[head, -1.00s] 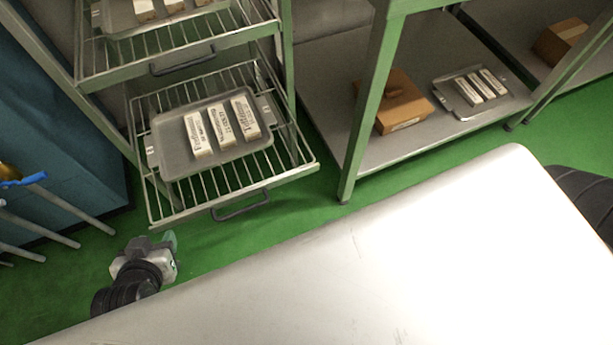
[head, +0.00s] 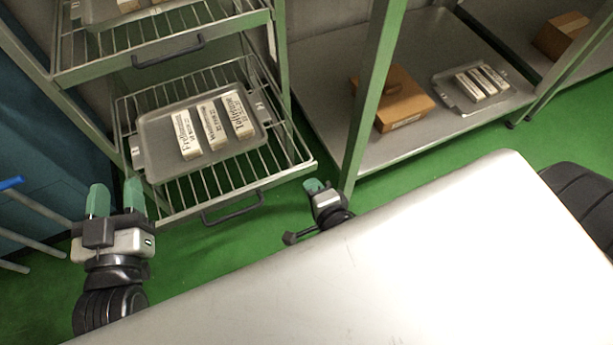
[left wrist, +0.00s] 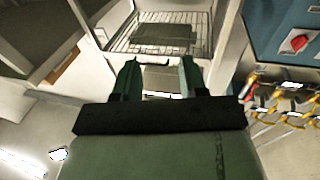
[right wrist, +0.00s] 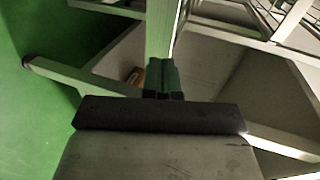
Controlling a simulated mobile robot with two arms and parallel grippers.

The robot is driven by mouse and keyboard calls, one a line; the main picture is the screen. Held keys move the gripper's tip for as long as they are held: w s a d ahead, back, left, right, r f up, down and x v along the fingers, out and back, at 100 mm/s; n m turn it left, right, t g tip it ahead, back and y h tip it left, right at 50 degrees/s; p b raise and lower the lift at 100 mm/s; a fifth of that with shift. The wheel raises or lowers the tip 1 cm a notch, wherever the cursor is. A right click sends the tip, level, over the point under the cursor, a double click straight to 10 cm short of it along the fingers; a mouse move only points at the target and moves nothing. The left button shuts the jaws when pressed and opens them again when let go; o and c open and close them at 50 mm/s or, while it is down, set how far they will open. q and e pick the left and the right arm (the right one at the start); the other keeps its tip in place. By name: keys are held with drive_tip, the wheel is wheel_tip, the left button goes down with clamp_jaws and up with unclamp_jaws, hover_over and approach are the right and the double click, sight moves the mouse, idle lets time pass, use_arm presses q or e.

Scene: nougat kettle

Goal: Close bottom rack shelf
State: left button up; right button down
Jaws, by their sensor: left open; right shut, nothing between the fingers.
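The bottom rack shelf (head: 180,205) is a wire shelf pulled out of the rack, with a dark handle (head: 233,209) on its front bar. A grey tray (head: 163,168) with three labelled white bars lies on it. My left gripper (head: 116,199) is open and empty, left of the shelf's front left corner; its fingers also show in the left wrist view (left wrist: 161,80). My right gripper (head: 314,184) is shut and empty, right of the shelf's front right corner near a green table leg; its closed fingers show in the right wrist view (right wrist: 162,78).
An upper wire shelf (head: 160,52) with its own handle is above. The steel table (head: 365,110) at right holds a cardboard box (head: 398,104) and a small tray (head: 450,90). A blue cabinet (head: 40,150) stands left. Green floor lies clear before the shelf.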

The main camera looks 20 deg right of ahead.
sight(302, 169)
use_arm(q)
drive_tip(key=shift+s+d+r+t+h, duration=0.15)
drive_tip(key=shift+r+t+h, duration=0.15)
drive_tip(key=shift+r+t, duration=0.85)
use_arm(e)
drive_tip(key=shift+w, duration=1.7)
drive_tip(key=shift+r, duration=0.1)
